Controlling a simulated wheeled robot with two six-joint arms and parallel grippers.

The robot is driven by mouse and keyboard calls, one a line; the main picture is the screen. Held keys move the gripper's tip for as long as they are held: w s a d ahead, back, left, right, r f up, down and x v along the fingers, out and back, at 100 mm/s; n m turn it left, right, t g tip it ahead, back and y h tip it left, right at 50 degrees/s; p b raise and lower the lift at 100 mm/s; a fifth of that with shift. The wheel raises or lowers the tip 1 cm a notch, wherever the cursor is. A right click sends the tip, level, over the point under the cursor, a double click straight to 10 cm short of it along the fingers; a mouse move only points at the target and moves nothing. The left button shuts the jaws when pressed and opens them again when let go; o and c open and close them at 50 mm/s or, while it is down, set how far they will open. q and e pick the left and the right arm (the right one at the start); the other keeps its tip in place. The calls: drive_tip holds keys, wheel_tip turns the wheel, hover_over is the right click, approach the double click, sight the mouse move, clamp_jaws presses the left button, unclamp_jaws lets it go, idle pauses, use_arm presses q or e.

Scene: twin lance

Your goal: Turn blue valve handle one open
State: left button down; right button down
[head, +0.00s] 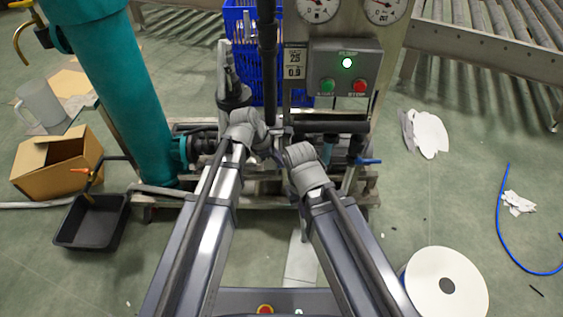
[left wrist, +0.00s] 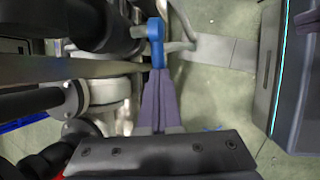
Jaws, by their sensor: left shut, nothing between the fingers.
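In the left wrist view a blue valve handle (left wrist: 155,42) stands beside a dark pipe. My left gripper (left wrist: 158,72) is shut and empty, its fingertips right at the near end of this handle; I cannot tell whether they touch it. In the head view the left arm reaches to the pipework, and its fingertips are hard to make out. Another blue handle (head: 369,161) sticks out to the right of the pipework there. I cannot tell which handle is number one. My right arm bends in front of the pipework, and its gripper does not show.
A control box (head: 345,75) with a lit green lamp and gauges stand above the pipes. A teal column (head: 120,90) rises at left, near a cardboard box (head: 55,165) and black tray (head: 90,222). A white roll (head: 445,285) lies at lower right.

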use_arm(q)
wheel_tip(320, 180, down, 3)
drive_tip(key=h+b, duration=0.3)
drive_tip(key=b, duration=0.1)
drive_tip(key=shift+a+r, duration=0.1)
drive_tip(key=shift+r, duration=0.05)
drive_tip(key=shift+s+f+b+x, duration=0.15)
drive_tip(key=shift+s+b+x, duration=0.1)
drive_tip(key=shift+b+x, duration=0.9)
drive_tip(key=shift+s+f+b+x, duration=0.1)
drive_tip(key=shift+s+b+x, duration=0.1)
drive_tip(key=shift+b+x, duration=0.95)
drive_tip(key=shift+f, duration=0.1)
drive_tip(key=shift+a, duration=0.1)
